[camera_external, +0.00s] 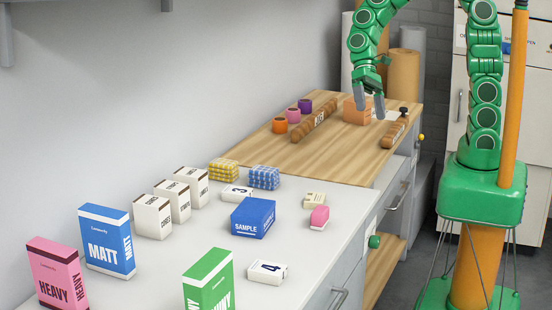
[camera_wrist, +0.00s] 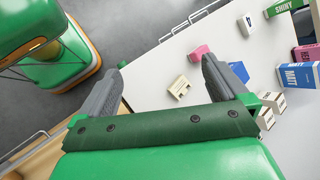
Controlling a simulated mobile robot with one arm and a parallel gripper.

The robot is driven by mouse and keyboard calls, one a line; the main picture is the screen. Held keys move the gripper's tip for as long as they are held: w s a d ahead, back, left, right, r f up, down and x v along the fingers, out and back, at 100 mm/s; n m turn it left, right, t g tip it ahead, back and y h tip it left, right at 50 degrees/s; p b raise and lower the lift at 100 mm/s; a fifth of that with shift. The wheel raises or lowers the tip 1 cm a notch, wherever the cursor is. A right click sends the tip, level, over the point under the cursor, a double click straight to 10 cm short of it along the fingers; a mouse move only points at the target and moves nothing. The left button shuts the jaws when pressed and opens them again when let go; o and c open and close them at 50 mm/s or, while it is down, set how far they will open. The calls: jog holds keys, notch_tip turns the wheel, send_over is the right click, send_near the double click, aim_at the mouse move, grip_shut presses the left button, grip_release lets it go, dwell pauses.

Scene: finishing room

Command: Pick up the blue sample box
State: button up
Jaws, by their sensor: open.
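The blue sample box (camera_external: 253,218) sits on the white counter, among several other small boxes, with SAMPLE printed on its front side. In the wrist view a blue piece (camera_wrist: 238,72) shows just beyond the right finger, partly hidden by it; it looks like the same box. My gripper (camera_external: 370,106) is open and empty. It hangs above the wooden worktop at the back, well apart from the blue sample box.
White boxes marked 3 (camera_external: 237,193) and 4 (camera_external: 267,272), a pink block (camera_external: 319,218), and blue (camera_external: 264,177) and yellow checked blocks (camera_external: 224,170) surround it. Taller MATT (camera_external: 107,242), HEAVY (camera_external: 58,275) and green cartons (camera_external: 209,285) stand in front. An orange block (camera_external: 357,111) lies near my gripper.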

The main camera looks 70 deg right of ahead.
jog(key=w+a+f+m+y, duration=0.2)
jog(key=w+a+f+m, duration=0.2)
jog(key=w+a+f, duration=0.2)
jog(key=w+a+f+m+t+y, duration=0.1)
jog(key=w+a+f+m+y, duration=0.1)
jog(key=w+a+f+m, duration=0.3)
jog(key=w+a+f+m+t+y, duration=0.1)
jog(key=w+a+f+m, duration=0.3)
jog(key=w+a+f, duration=0.5)
jog(key=shift+w+a+y, duration=0.15)
jog(key=shift+w+y, duration=0.65)
jog(key=shift+w, duration=0.7)
send_near(256, 215)
jog(key=shift+w+a+f, duration=0.2)
jog(key=shift+a+f, duration=0.5)
jog(key=shift+f, duration=0.4)
jog(key=shift+w+a+f, duration=0.25)
jog(key=shift+a+f, duration=0.45)
jog(key=shift+f, duration=0.4)
jog(key=shift+w+a+f, duration=0.2)
jog(key=shift+a+f, duration=0.5)
jog(key=shift+f, duration=0.35)
jog(key=shift+c, duration=0.5)
jog(key=c, duration=0.6)
